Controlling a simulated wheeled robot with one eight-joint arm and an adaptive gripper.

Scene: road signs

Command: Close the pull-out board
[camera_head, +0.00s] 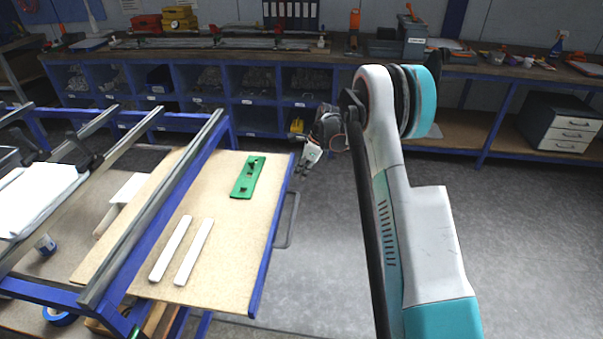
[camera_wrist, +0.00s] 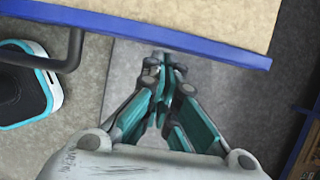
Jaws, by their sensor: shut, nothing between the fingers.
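The pull-out board (camera_head: 232,238) is a light wooden panel with a blue front edge, sticking out to the right from under a blue-framed table in the head view. A dark handle (camera_head: 291,222) sits on its front edge. My gripper (camera_head: 306,171) is just beyond the board's far right corner, by the blue edge. In the wrist view, the board (camera_wrist: 215,18) with its blue edge lies across the top, and the handle (camera_wrist: 72,50) is at the left. My gripper (camera_wrist: 163,62) points at the blue edge, shut and empty; I cannot tell whether it touches.
A green tool (camera_head: 248,177) and two white strips (camera_head: 182,249) lie on the board. The blue-framed table (camera_head: 205,145) with metal rails stands at the left. Blue shelves (camera_head: 257,88) line the back. Grey floor (camera_head: 330,275) is clear right of the board.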

